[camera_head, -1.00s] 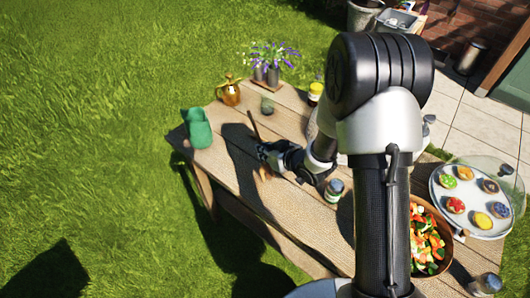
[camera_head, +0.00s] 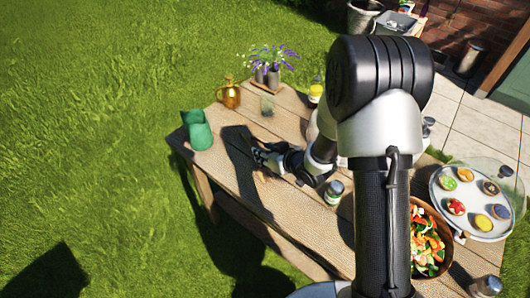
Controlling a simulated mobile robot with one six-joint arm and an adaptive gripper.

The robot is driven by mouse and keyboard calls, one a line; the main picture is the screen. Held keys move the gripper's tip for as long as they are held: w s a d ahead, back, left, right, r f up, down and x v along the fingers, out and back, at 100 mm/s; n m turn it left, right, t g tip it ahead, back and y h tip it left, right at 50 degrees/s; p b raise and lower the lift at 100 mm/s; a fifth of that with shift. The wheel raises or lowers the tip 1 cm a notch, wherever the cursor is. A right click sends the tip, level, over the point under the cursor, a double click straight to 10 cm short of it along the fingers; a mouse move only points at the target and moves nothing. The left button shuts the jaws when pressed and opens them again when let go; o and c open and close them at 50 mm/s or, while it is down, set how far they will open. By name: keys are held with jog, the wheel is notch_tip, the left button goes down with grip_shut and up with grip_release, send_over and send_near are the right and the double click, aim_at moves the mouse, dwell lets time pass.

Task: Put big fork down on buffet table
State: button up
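The wooden buffet table (camera_head: 225,172) stands on the grass, running from upper left to lower right. My gripper (camera_head: 262,160) is low over the left middle part of the table, left of a small jar. Its fingers are small and dark with light patches, and I cannot tell whether they are open or shut. The big fork cannot be made out clearly now; a small brownish patch under the fingers may be part of it. I cannot tell whether it is held or lies on the table.
A lidded jar (camera_head: 334,192) is right of my gripper.

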jog(key=p+v, duration=0.3)
jog(key=v, duration=0.9)
jog(key=shift+r, duration=0.2)
jog(key=s+d+r+m+h, duration=0.35)
jog(key=d+r+h, duration=0.35)
jog(key=d+r, duration=0.5)
jog(key=s+a+r+m+g, duration=0.1)
jog(key=s+r, duration=0.3)
jog(key=s, duration=0.6)
jog(key=s+a+r+m+g, duration=0.2)
jog(key=s+r+g, duration=0.1)
jog(key=s, duration=0.7)
jog(key=shift+v, duration=0.95)
